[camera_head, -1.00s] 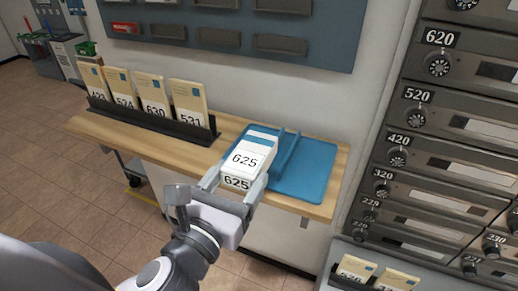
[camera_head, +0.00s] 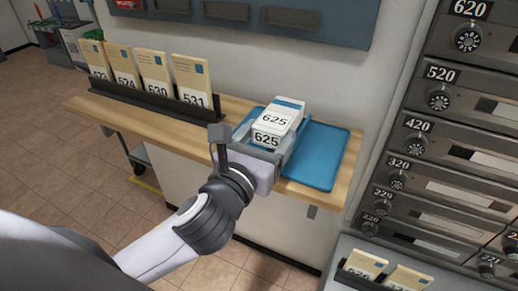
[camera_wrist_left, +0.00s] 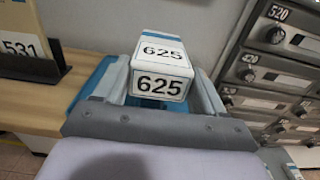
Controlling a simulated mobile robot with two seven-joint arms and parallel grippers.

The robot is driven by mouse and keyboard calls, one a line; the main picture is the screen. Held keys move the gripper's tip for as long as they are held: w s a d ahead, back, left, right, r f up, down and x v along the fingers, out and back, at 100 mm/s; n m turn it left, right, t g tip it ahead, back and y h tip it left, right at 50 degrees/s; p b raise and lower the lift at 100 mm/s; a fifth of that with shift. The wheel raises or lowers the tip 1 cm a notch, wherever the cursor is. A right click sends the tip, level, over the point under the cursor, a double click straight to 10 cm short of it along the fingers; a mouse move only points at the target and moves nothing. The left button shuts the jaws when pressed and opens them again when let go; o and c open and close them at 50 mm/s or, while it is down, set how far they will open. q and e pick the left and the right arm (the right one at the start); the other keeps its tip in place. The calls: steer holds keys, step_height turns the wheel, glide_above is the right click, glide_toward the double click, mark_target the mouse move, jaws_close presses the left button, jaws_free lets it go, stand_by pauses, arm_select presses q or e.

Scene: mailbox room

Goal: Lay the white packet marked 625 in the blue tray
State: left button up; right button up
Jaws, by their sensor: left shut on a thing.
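The white packet marked 625 (camera_head: 277,119) has a blue stripe near its far end. My left gripper (camera_head: 271,143) is shut on it, a finger on each side, over the left part of the blue tray (camera_head: 322,157). The packet also shows in the left wrist view (camera_wrist_left: 161,72), between the fingers, its 625 end facing the camera. Whether its underside touches the tray is hidden. The tray lies flat on the wooden shelf (camera_head: 237,107). My right gripper is not in view.
A black rack (camera_head: 150,104) of several tan packets stands on the shelf, left of the tray. Numbered grey mailboxes (camera_head: 440,130) fill the right side. More tan packets (camera_head: 365,262) stand at lower right.

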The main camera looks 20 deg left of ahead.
arm_select(q)
steer(key=w+f+b, duration=0.1)
steer(key=w+f, duration=0.1)
steer(key=shift+w+f+b, duration=0.3)
steer(key=shift+b, duration=0.1)
steer(key=shift+f+b, duration=0.3)
steer(key=shift+f, duration=0.6)
steer(key=o, duration=1.1)
steer(key=shift+p, duration=0.45)
steer(key=shift+s, duration=0.1)
